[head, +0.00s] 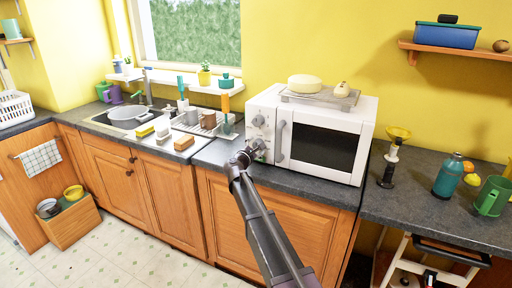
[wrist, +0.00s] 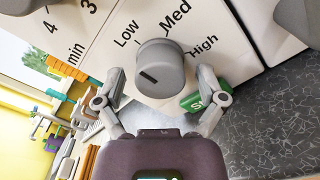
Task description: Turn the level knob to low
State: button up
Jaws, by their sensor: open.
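The white microwave (head: 359,133) stands on the counter, its control panel on its left side. In the wrist view the grey level knob (wrist: 165,68) is close ahead, with "Low", "Med" and "High" printed around it. A dark pointer mark shows on the lower left of its face; I cannot tell which label it lines up with. My gripper (wrist: 161,86) is open, one finger to each side of the knob, with gaps and no clear contact. In the head view my gripper (head: 247,153) is at the lower panel and hides much of it.
A green button (wrist: 193,104) sits close by my right finger. Another grey knob (wrist: 28,4) with minute numbers is at the upper left. The microwave's door handle (head: 281,141) stands out right of the panel. A rack (head: 318,98) rests on top. A dish rack (head: 200,123) stands left.

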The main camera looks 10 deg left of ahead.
jog(key=shift+s, duration=0.1)
jog(key=v, duration=1.1)
jog(key=shift+s+a, duration=0.15)
jog(key=shift+s, duration=0.25)
jog(key=s+d+f+m+g+p, duration=0.2)
jog(key=s+d+m+g, duration=0.15)
jog(key=d, duration=0.45)
jog(key=s+d+f+m+g+h+p, duration=0.1)
jog(key=s+d+f+m+g, duration=0.3)
jog(key=d, duration=0.5)
jog(key=s+d+f+m+g+p, duration=0.1)
jog(key=s+d+m+g+p, duration=0.15)
jog(key=d+m, duration=0.45)
jog(key=s+d+f+m+g+y+p, duration=0.1)
jog(key=s+d+m+g+y, duration=0.2)
jog(key=s, duration=0.7)
jog(key=s+d+f+m+g+y+p, duration=0.1)
jog(key=s+d+m+g+y, duration=0.3)
jog(key=s, duration=0.6)
jog(key=shift+d+f+m+p, duration=0.3)
jog(key=shift+d+m+p, duration=0.1)
jog(key=shift+m+p, duration=0.4)
